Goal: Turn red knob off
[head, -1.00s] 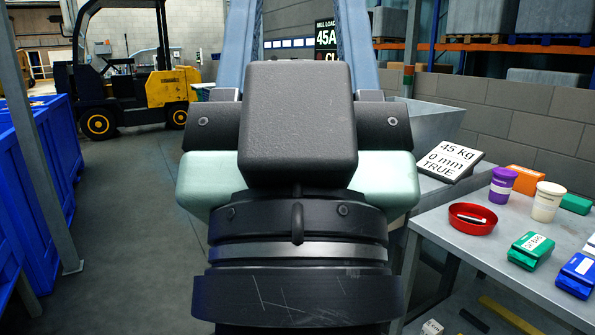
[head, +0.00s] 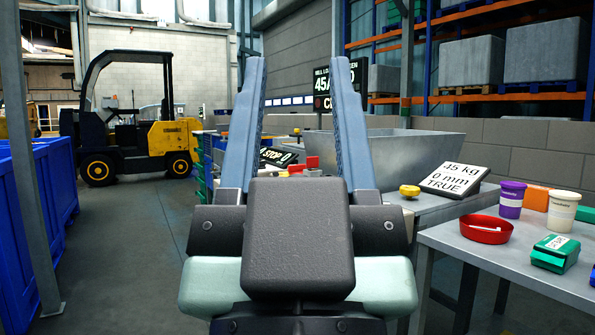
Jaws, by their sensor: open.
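My gripper (head: 299,65) points away from me, with its two long blue fingers wide apart and nothing between their tips. Between the fingers, farther back, small red parts (head: 311,162) show beside a dark sign (head: 278,156) that reads partly "STOP 0". One of these may be the red knob, but they are too small to tell, and its setting cannot be read. The gripper's dark body hides what lies below them. A yellow knob-like piece (head: 409,190) sits to the right, in front of a grey metal hopper (head: 425,150).
At right, a metal table (head: 455,240) holds a red dish (head: 486,229), a purple cup (head: 511,200), a white cup (head: 562,212) and a green pack (head: 555,253). A tilted display (head: 454,180) reads "45 kg". Blue bins (head: 30,230) stand left; floor between is clear.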

